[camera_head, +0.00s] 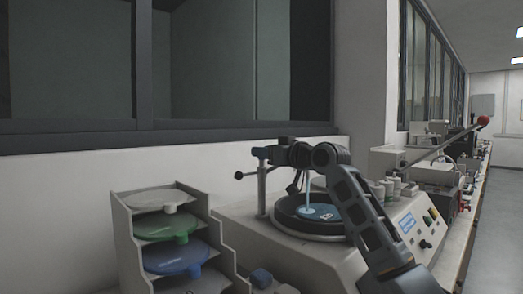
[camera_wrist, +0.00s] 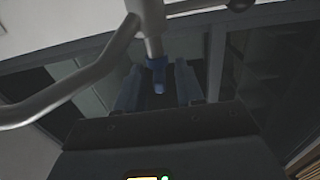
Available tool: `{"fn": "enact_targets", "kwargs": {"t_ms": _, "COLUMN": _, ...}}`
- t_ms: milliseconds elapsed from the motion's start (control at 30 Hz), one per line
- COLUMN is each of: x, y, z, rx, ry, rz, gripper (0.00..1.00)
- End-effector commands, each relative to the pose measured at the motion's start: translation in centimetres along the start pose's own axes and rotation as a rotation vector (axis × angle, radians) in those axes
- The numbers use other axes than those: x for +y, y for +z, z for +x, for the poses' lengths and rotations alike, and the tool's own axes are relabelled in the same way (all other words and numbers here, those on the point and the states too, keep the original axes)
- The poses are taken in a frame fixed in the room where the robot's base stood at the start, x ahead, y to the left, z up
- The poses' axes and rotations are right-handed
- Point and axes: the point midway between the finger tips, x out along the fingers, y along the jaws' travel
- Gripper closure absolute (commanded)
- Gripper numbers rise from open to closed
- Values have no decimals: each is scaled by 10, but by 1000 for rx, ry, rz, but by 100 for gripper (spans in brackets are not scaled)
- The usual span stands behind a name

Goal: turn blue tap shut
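The tap's blue part (camera_wrist: 158,72) sits at the end of a metal pipe in the wrist view. It is between the two fingers of my gripper (camera_wrist: 159,88), with visible gaps on both sides, so the gripper looks open around it. In the head view my gripper (camera_head: 270,154) is above the press's round black plate, beside a metal post (camera_head: 262,190). The blue part cannot be made out there, behind or among my gripper. A pale blue vertical streak (camera_head: 308,196) reaches down to the plate; it looks like running water.
The grey press (camera_head: 350,262) has a panel with a screen (camera_head: 407,222) and buttons. A stepped rack (camera_head: 128,240) with coloured discs stands at left. A curved metal pipe (camera_wrist: 75,82) crosses the wrist view.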

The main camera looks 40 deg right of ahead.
Motion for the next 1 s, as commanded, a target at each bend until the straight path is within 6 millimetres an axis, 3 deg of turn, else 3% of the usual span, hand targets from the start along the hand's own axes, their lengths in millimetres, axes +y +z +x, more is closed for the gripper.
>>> {"fn": "enact_targets", "kwargs": {"t_ms": 167, "x": 0, "y": 0, "z": 14, "rx": 0, "ry": 0, "rz": 0, "gripper": 63}}
{"fn": "enact_targets", "kwargs": {"t_ms": 467, "x": 0, "y": 0, "z": 15, "rx": 1, "ry": 1, "rz": 0, "gripper": 64}}
{"fn": "enact_targets", "kwargs": {"t_ms": 833, "x": 0, "y": 1, "z": 15, "rx": 0, "ry": 1, "rz": 0, "gripper": 99}}
{"fn": "enact_targets", "kwargs": {"t_ms": 1000, "x": 0, "y": 1, "z": 15, "rx": -1, "ry": 1, "rz": 0, "gripper": 100}}
